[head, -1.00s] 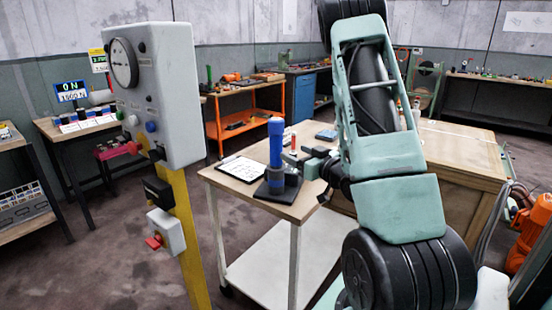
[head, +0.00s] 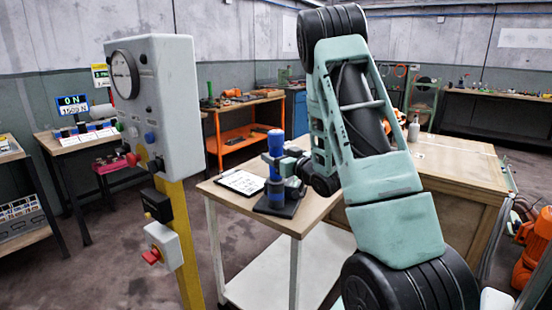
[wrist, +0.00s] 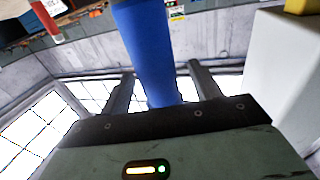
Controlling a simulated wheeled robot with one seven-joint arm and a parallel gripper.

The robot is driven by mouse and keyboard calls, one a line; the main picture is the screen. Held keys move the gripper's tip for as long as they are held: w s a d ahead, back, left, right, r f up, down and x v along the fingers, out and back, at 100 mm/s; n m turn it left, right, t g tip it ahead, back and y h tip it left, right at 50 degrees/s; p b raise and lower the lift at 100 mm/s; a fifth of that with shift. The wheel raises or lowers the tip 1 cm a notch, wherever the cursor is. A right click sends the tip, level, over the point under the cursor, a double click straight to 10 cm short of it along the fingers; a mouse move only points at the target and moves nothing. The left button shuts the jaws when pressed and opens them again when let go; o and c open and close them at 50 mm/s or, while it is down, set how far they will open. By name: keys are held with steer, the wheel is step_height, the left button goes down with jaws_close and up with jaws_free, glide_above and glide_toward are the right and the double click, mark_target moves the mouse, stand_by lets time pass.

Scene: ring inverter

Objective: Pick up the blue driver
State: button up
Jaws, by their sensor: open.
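The blue driver (head: 275,147) stands upright in a dark stand (head: 278,207) on the small wooden-topped table. Its blue shaft fills the upper middle of the wrist view (wrist: 150,50). My gripper (head: 276,166) is level with the driver's upper part, coming in from the right. In the wrist view my gripper's two dark fingers (wrist: 158,88) are apart, one on each side of the blue shaft. The jaws are open. I cannot tell whether either finger touches the driver.
A clipboard (head: 241,182) lies left of the stand on the table (head: 310,215). A grey gauge box (head: 175,100) on a yellow post (head: 183,235) stands close on the left. A large wooden crate-like bench (head: 455,165) is behind my arm.

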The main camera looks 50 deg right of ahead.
steer(key=shift+w+d, duration=0.2)
steer(key=shift+w, duration=0.55)
steer(key=shift+w+d, duration=0.15)
steer(key=shift+w, duration=0.55)
steer(key=c, duration=1.1)
steer(key=shift+r, duration=0.1)
steer(key=shift+c, duration=0.5)
